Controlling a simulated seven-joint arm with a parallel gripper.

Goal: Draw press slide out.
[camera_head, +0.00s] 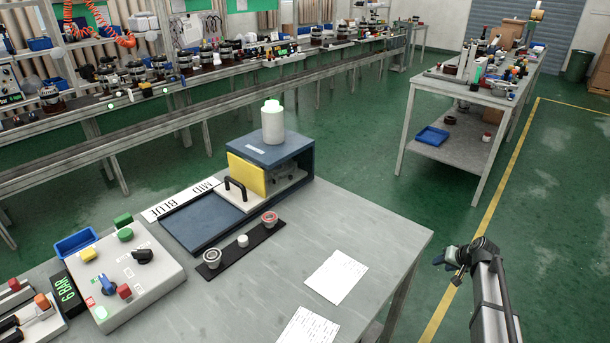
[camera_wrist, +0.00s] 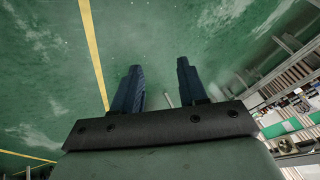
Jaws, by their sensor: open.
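The press (camera_head: 284,150) is a dark blue housing on the grey table, with a white cylinder (camera_head: 273,122) on top. A yellow plate (camera_head: 246,174) stands upright beside the handle. A blue bed (camera_head: 203,218) extends to the left of the housing. My gripper (camera_head: 450,262) is off the table's right side, over the green floor, well apart from the press. In the wrist view my gripper (camera_wrist: 160,82) has two dark fingers apart with nothing between them.
A black strip (camera_head: 238,248) with two round parts and a white cap lies in front of the press. A control box (camera_head: 127,278) stands at left. Two paper sheets (camera_head: 336,276) lie at the table's right. The floor between the tables is clear.

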